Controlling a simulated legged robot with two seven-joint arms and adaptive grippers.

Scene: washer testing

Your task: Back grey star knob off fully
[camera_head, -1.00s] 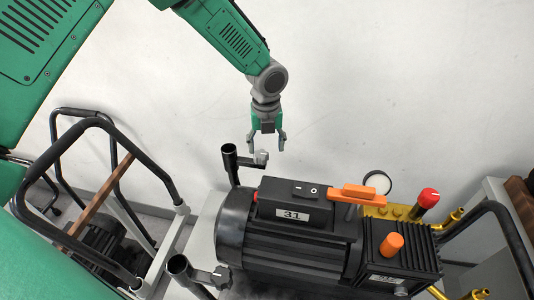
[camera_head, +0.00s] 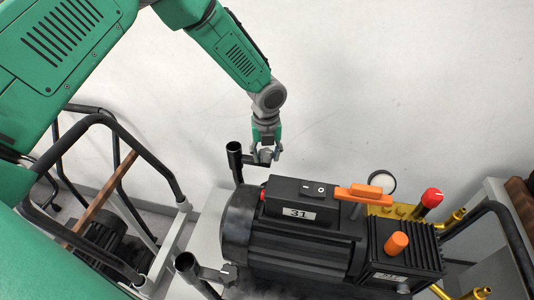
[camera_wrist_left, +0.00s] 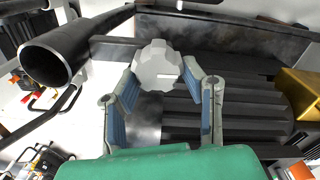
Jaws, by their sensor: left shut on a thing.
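The grey star knob (camera_wrist_left: 158,66) sits beside the black upright tube (camera_wrist_left: 55,55) in the left wrist view. In the head view the knob (camera_head: 266,155) is small and partly covered by the fingers. My left gripper (camera_head: 265,150) comes down from above, and its fingers are shut on the knob. In the left wrist view the two fingers of the gripper (camera_wrist_left: 160,75) rest at either side of the knob. A second grey knob (camera_head: 229,273) shows on the nearer tube (camera_head: 186,264). My right gripper is not in view.
The black pump motor (camera_head: 290,235), with an orange handle (camera_head: 358,192) and a red-topped knob (camera_head: 432,197), stands just right of the knob. A black-railed cart (camera_head: 110,130) is at left. The white wall behind is bare.

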